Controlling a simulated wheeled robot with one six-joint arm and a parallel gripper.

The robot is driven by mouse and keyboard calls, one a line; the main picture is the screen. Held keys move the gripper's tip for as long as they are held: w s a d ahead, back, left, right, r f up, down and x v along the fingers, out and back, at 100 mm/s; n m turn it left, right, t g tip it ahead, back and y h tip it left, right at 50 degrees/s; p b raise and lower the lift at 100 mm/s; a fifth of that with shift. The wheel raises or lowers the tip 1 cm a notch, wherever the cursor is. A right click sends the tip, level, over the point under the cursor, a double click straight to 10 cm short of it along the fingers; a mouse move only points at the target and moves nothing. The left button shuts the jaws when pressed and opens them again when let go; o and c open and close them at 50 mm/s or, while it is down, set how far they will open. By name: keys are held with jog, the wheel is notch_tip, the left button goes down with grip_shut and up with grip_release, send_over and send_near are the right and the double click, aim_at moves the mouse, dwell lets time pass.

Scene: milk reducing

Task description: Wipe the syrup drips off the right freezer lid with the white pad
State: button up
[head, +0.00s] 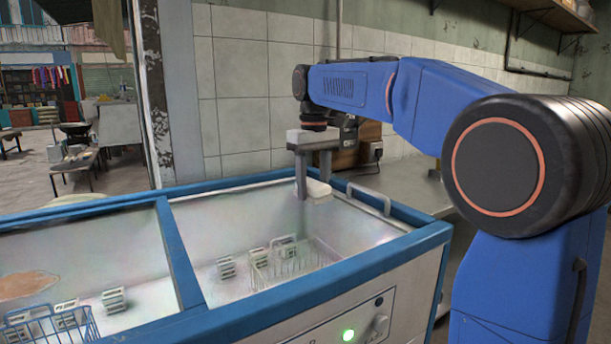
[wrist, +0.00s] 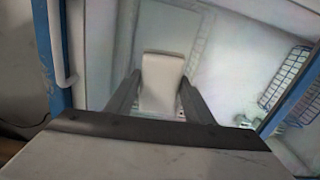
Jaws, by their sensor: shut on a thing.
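My gripper (head: 313,178) points down over the far right part of the right freezer lid (head: 215,225). It is shut on the white pad (head: 319,191), which shows between the two fingers in the wrist view (wrist: 162,80). The pad is at or close above the lid; I cannot tell whether it touches. The right lid is clear glass with a blue frame. I make out no brown drips on it in either view. A tan-brown patch (head: 27,285) shows at the left lid; I cannot tell whether it lies on the glass or beneath it.
A light handle (head: 369,198) stands at the right lid's far right edge. Wire baskets (head: 290,264) and small white packs (head: 227,268) sit inside the freezer. A tiled wall (head: 240,100) is behind, and a grey counter (head: 415,185) with brown boxes is at the right.

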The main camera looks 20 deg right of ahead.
jog(key=shift+r, duration=0.9)
